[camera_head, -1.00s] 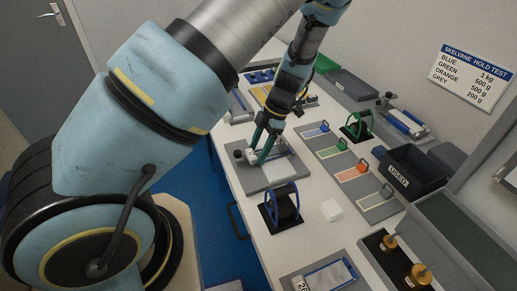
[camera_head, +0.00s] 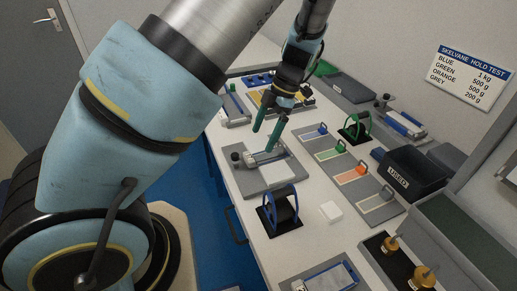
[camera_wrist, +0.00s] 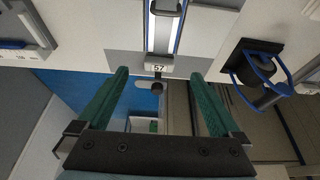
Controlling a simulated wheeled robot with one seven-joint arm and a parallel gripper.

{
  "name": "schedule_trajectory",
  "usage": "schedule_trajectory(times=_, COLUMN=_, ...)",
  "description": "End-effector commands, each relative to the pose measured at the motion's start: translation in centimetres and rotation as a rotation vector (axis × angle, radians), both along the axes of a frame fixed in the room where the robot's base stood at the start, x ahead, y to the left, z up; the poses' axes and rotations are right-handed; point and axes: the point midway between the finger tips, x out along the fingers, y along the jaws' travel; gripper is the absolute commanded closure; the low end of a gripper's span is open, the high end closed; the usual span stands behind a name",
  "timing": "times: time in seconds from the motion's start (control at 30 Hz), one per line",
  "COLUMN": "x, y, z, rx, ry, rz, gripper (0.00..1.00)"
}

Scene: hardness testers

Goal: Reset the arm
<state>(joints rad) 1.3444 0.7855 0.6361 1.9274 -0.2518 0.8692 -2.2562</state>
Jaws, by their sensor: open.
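My gripper (camera_head: 266,138) is open and empty, its two green fingers spread apart. It hangs above a small clamp-like tester (camera_head: 262,156), which sits on a grey plate (camera_head: 284,176) near the left edge of the bench. In the wrist view my gripper (camera_wrist: 160,74) shows nothing between its fingers but the background. A block marked 57 (camera_wrist: 160,67) with a dark knob lies just beyond the fingertips, apart from them.
A blue-rimmed reel stand (camera_head: 281,212) stands on the bench in front of the tester. Colored sample strips (camera_head: 355,173) lie to the right, with a dark bin marked USED (camera_head: 408,170) beyond. A green reel stand (camera_head: 357,126) is farther back.

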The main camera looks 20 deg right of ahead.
Motion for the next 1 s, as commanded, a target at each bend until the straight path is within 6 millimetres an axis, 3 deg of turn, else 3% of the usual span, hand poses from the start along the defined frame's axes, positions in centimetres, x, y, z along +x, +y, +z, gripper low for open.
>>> schedule_trajectory(times=0.23, x=0.1, y=-1.4, z=3.2, rx=-0.002, ry=-0.002, rz=-0.002, gripper=0.00)
schedule_trajectory(times=0.43, x=0.1, y=-1.5, z=3.9, rx=0.000, ry=0.002, rz=-0.001, gripper=0.00)
schedule_trajectory(times=0.53, x=0.5, y=-0.6, z=4.0, rx=-0.014, ry=0.025, rz=-0.025, gripper=0.00)
schedule_trajectory(times=0.73, x=2.1, y=5.1, z=4.5, rx=-0.128, ry=0.160, rz=-0.242, gripper=0.00)
schedule_trajectory(times=1.0, x=2.3, y=13.9, z=6.0, rx=-0.320, ry=0.256, rz=-0.740, gripper=0.00)
